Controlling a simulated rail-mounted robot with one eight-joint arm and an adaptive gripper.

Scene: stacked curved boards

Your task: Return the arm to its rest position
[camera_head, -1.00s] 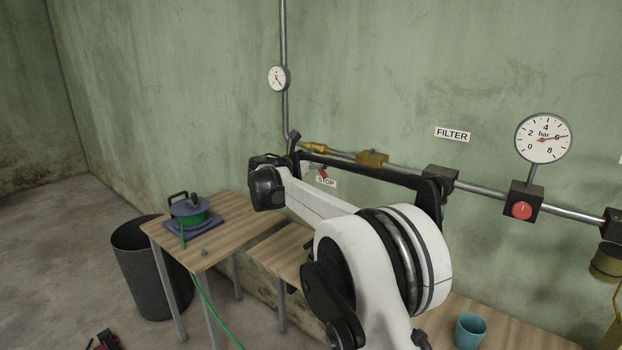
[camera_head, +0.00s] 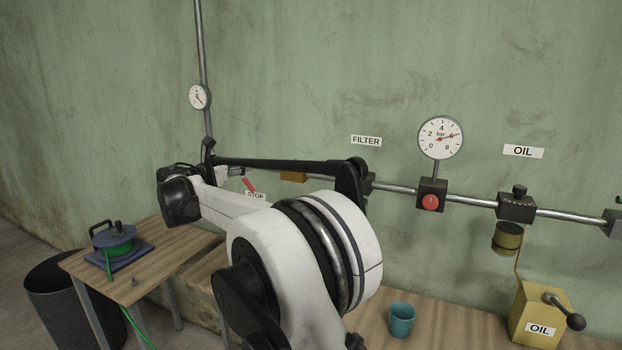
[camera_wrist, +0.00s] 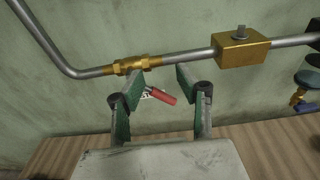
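My gripper (camera_wrist: 158,84) shows in the wrist view with its two green-padded fingers spread apart. No object is held between them. A red handle (camera_wrist: 161,96) shows beyond the gap between the fingers, near the wall; I cannot tell how far it is from the fingertips. In the head view, my white and black arm reaches left and back toward the pipe (camera_head: 400,189). The red handle (camera_head: 249,185) and the partly hidden STOP label (camera_head: 256,196) show just beyond the arm. My gripper is mostly hidden there.
The wooden workbench (camera_head: 455,325) carries a teal cup (camera_head: 401,320) and a yellow oil box (camera_head: 540,312) with a lever. A gauge (camera_head: 440,138) rises from the pipe. A dark bin (camera_head: 60,300) stands lower left.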

